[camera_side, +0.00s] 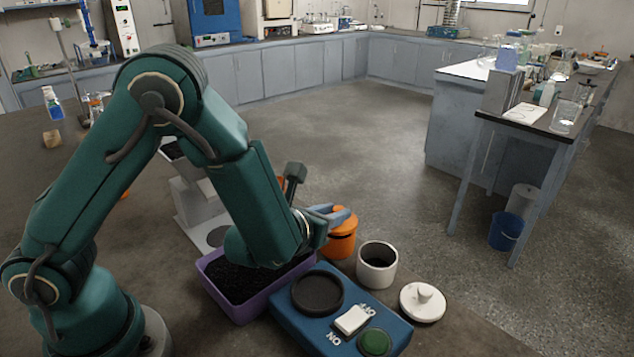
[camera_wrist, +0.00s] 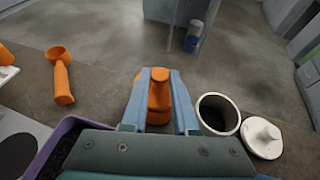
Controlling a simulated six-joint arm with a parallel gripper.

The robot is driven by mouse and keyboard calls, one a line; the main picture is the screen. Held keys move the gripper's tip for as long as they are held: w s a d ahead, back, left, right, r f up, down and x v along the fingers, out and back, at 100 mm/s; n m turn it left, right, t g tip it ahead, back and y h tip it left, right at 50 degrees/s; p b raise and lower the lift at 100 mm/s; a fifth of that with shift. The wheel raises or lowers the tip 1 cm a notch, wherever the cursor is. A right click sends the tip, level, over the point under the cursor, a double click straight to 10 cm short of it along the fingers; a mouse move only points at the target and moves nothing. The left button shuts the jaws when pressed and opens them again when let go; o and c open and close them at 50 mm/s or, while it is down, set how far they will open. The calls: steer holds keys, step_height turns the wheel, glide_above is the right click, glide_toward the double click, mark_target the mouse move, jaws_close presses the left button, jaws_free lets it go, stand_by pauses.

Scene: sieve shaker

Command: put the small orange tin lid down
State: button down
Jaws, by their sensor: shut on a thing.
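The small orange tin lid (camera_wrist: 159,75) is between the fingertips of my gripper (camera_wrist: 160,80), which is shut on its knob. In the side view my gripper (camera_side: 338,215) reaches over the orange tin (camera_side: 341,246), and the lid is at the tin's top, partly hidden by the fingers. The tin (camera_wrist: 158,117) shows below the lid in the wrist view. I cannot tell whether the lid rests on the tin or is just above it.
An open white jar (camera_side: 377,268) stands right of the tin, with its white knobbed lid (camera_side: 423,302) beside it. A purple tray (camera_side: 236,306) of dark grains and a blue shaker base (camera_side: 300,325) are in front. An orange scoop (camera_wrist: 62,82) lies left.

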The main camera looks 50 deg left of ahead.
steer(key=shift+f, duration=0.15)
steer(key=shift+f, duration=0.35)
steer(key=c, duration=0.7)
jaws_free()
steer(key=shift+r, duration=0.65)
steer(key=shift+v, duration=6)
